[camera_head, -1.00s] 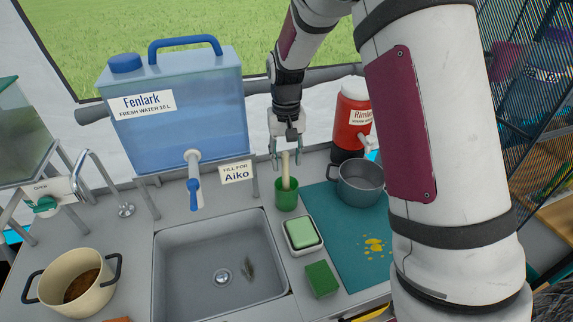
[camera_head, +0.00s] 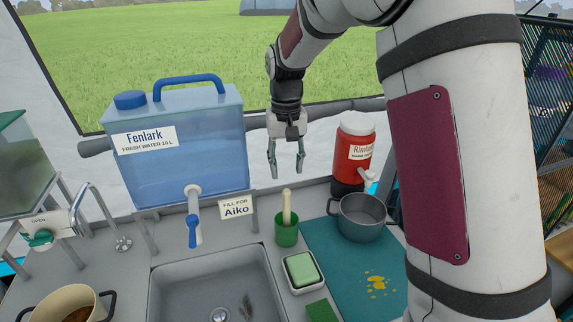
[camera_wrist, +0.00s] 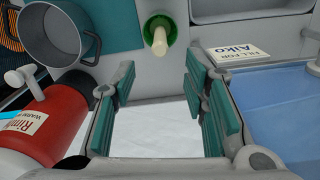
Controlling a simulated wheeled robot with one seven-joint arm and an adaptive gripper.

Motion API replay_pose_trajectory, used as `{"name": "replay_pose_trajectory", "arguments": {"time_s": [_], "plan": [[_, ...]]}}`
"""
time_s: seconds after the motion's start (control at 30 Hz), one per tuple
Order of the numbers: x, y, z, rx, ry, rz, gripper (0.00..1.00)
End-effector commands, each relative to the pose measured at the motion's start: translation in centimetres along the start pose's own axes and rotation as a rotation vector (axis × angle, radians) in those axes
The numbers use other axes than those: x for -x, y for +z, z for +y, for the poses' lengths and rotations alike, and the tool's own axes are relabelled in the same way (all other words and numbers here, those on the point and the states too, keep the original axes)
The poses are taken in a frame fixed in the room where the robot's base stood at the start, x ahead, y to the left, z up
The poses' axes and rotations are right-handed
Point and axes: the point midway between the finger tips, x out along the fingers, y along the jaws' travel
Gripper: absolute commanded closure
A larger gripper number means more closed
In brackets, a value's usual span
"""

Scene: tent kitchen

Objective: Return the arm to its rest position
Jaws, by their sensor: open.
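My gripper (camera_head: 287,160) is open and empty in the head view. It hangs with its fingers pointing down, above and apart from a green cup (camera_head: 287,233) with a pale handle (camera_head: 287,207) standing in it. In the wrist view my gripper (camera_wrist: 160,115) shows its two teal-padded fingers spread, with nothing between them. The green cup (camera_wrist: 168,28) and its pale handle (camera_wrist: 157,42) lie beyond the fingertips there. My arm rises on the right of the head view and hides part of the counter's right side.
A blue Fenlark water tank (camera_head: 185,145) stands to the left, with an Aiko card (camera_head: 237,207) beside its tap. A red jug (camera_head: 354,150) and grey pot (camera_head: 362,217) stand to the right. A sponge in a dish (camera_head: 302,271), a sink (camera_head: 185,285) and a cream pot (camera_head: 55,300) are nearer.

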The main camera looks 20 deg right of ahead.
Motion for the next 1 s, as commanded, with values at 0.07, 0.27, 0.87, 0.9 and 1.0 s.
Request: {"name": "replay_pose_trajectory", "arguments": {"time_s": [0.07, 0.27, 0.87, 0.9, 1.0], "plan": [[0.0, 0.0, 0.0, 0.0, 0.0, 0.0, 0.6], [0.0, 0.0, 0.0, 0.0, 0.0, 0.0, 0.6], [6.3, 5.6, 1.0, 0.029, -0.025, 0.096, 0.6], [7.0, 6.5, 1.2, 0.034, -0.028, 0.109, 0.6], [8.6, 8.8, 1.6, 0.046, -0.034, 0.144, 0.6]]}}
